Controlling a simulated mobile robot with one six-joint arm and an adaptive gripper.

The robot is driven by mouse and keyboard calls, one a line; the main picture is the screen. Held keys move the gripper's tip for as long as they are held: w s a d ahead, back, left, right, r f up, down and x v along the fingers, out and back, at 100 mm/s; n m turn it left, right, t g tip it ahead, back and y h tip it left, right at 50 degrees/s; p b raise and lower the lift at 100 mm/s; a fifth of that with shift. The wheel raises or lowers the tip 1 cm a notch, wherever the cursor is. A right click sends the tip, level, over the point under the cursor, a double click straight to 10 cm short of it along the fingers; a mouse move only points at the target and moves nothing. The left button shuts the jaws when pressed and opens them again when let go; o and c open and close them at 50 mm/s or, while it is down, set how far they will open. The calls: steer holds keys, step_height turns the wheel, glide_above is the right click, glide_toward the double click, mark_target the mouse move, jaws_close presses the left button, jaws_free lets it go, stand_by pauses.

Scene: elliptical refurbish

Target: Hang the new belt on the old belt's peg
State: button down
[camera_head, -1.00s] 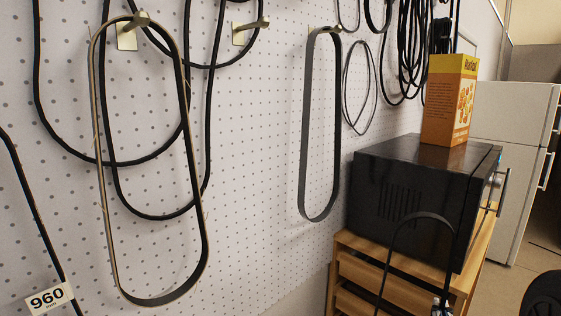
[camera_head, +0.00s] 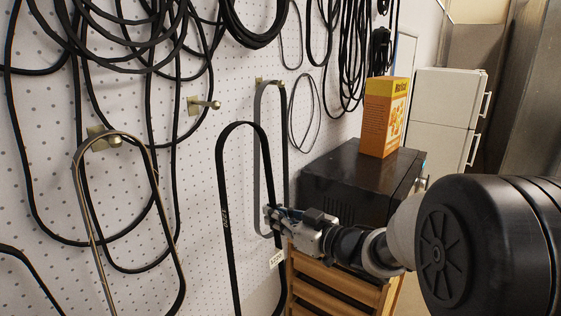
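A black belt (camera_head: 228,230) with pale printing hangs as a long upright loop in front of the pegboard. My gripper (camera_head: 274,214) is shut on its right strand, and the loop's rounded top stands above the gripper. The belt's lower end is out of the picture. A brass peg (camera_head: 205,105) sticks out of the board above and left of the loop's top, with no belt clearly on it. Another brass peg (camera_head: 103,138) carries a tan-edged belt (camera_head: 150,170). A peg (camera_head: 262,81) behind the held loop carries a dark grey belt (camera_head: 258,150). Which peg was the old belt's cannot be told.
Many black belts (camera_head: 130,60) hang on the white pegboard (camera_head: 190,200). A black microwave (camera_head: 345,180) with an orange box (camera_head: 386,118) on top stands on a wooden drawer unit (camera_head: 330,285) behind my arm. A white fridge (camera_head: 445,110) stands farther back.

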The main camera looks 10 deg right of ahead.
mark_target(274, 193)
steer(key=shift+n+g+y, duration=0.6)
steer(key=shift+n+g, duration=0.1)
steer(key=shift+g, duration=0.1)
steer(key=r+p, duration=0.1)
steer(key=r, duration=0.1)
steer(key=r+p, duration=0.1)
steer(key=r, duration=0.1)
steer(key=s+r+p, duration=0.1)
steer(key=r+p, duration=0.1)
steer(key=shift+d+r, duration=0.15)
steer(key=shift+d, duration=0.05)
steer(key=f+b+x, duration=0.1)
steer(key=b+x, duration=0.1)
steer(key=x, duration=0.8)
steer(key=shift+w+a, duration=0.15)
stand_by(0.6)
steer(key=c, duration=1.7)
jaws_free()
